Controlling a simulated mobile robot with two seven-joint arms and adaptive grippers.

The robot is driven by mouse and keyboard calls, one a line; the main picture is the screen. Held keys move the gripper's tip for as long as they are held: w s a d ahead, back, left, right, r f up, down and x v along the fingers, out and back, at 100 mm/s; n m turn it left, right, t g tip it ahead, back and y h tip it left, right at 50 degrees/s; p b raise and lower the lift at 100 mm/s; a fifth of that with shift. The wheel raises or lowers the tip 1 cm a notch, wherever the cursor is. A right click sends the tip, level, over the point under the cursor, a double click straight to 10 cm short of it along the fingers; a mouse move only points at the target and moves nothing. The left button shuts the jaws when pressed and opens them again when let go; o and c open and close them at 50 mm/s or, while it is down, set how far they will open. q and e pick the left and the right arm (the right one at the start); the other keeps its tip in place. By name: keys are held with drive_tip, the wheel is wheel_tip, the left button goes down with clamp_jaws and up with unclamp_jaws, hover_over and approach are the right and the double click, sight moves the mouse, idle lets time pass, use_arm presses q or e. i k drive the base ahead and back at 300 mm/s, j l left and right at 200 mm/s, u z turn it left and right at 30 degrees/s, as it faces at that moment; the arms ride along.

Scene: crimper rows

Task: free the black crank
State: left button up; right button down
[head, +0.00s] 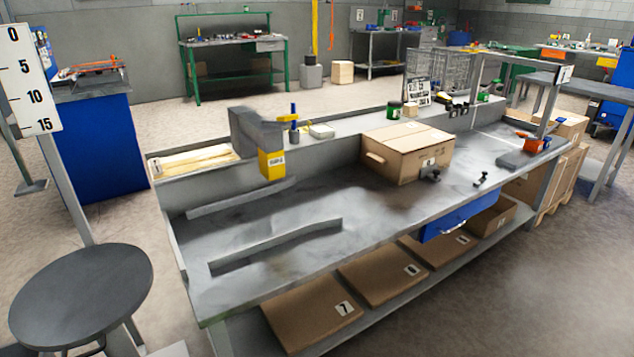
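I cannot pick out the black crank with certainty. Two small dark parts lie on the grey workbench (380,212). One dark part (431,176) sits close to the front right corner of a closed cardboard box (408,150). The other dark part (482,179) lies apart, farther right, with clear bench around it. Both are too small to tell their exact shape. The box may hide things behind it. Neither of my grippers shows in the head view.
A grey and yellow machine (271,163) stands at the bench's back left. Two grey strips (240,199) (275,246) lie at the left front. An orange tool (530,143) and a dark grey block (514,160) are at the right end. A round stool (80,295) stands left.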

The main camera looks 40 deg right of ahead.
sight(477, 184)
drive_tip(key=z, duration=2.25)
